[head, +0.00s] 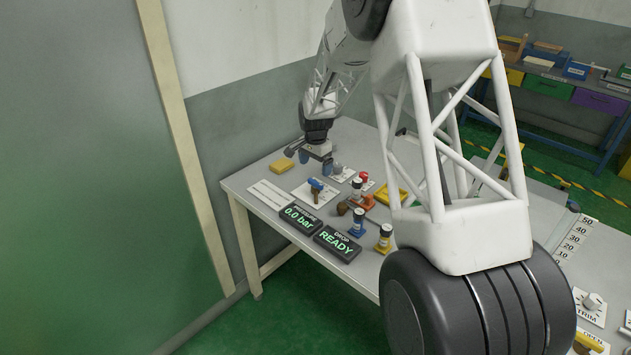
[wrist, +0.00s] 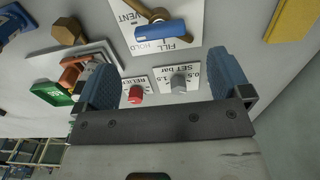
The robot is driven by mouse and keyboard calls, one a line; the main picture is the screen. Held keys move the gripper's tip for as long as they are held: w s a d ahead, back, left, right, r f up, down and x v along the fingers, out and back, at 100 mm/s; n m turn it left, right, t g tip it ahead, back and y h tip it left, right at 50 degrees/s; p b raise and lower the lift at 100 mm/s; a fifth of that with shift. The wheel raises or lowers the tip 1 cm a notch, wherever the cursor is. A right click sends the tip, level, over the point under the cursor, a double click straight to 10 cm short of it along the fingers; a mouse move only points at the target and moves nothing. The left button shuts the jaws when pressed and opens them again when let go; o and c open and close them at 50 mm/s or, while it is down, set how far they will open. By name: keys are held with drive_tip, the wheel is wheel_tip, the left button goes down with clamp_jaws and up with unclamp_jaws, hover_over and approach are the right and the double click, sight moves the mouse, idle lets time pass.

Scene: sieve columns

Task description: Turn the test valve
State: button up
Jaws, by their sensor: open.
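The test valve, a blue lever (wrist: 160,33) on a brass body, sits on a white plate lettered VENT, HOLD and FILL in the wrist view. In the head view the blue lever (head: 316,184) stands on its plate near the table's left end. My gripper (head: 316,163) is over the table just behind it, fingers pointing down. In the wrist view my gripper (wrist: 162,64) is open and empty, with its blue fingers wide apart. The lever lies beyond the fingertips, near the top of the picture, and not between them.
A grey SET bar knob (wrist: 179,82) and a red RELIEF knob (wrist: 136,95) show between the fingers. A pressure display (head: 300,218) reads 0.0 bar; a drop display (head: 337,242) reads READY. A yellow block (head: 282,166) and blue and yellow bottles (head: 357,222) stand nearby.

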sight(316, 182)
drive_tip(key=shift+f, duration=3.5)
drive_tip(key=c, duration=0.9)
drive_tip(key=shift+c, duration=0.2)
